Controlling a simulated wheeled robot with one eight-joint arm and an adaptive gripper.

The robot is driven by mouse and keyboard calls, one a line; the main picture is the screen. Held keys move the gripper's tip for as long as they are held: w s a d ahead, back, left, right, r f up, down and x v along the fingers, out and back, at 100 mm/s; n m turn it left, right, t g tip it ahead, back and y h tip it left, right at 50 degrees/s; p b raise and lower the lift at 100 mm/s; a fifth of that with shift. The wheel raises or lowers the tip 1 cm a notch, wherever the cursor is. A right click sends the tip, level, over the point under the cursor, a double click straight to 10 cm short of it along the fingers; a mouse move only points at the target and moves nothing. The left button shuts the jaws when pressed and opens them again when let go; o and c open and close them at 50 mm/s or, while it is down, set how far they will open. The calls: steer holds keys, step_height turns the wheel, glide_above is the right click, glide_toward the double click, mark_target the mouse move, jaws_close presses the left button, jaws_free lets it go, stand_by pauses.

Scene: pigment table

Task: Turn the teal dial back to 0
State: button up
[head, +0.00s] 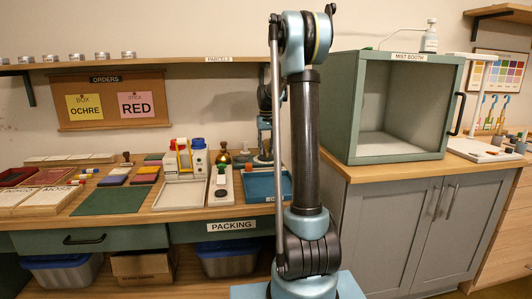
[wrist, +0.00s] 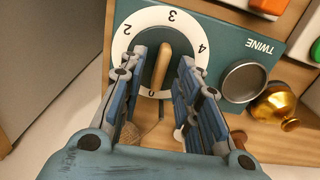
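In the wrist view, a teal panel labelled TWINE (wrist: 237,60) bears a dial with a white number ring (wrist: 150,17). A tan wooden handle (wrist: 162,66) crosses the dial's middle. Its lower end lies close to the 0, which is at the bottom of the ring in this view; 2, 3 and 4 are toward the top. My gripper (wrist: 163,62) is open, one finger on each side of the handle, with a visible gap on both sides. In the head view my arm hides most of the gripper and the dial.
A grey metal cup (wrist: 244,81) and a brass pot (wrist: 273,102) sit to the right of the dial in the wrist view. In the head view, a white stand with bottles (head: 185,165) is left of my arm. The mist booth (head: 405,110) stands at right.

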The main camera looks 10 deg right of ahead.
steer(key=shift+r, duration=3.1)
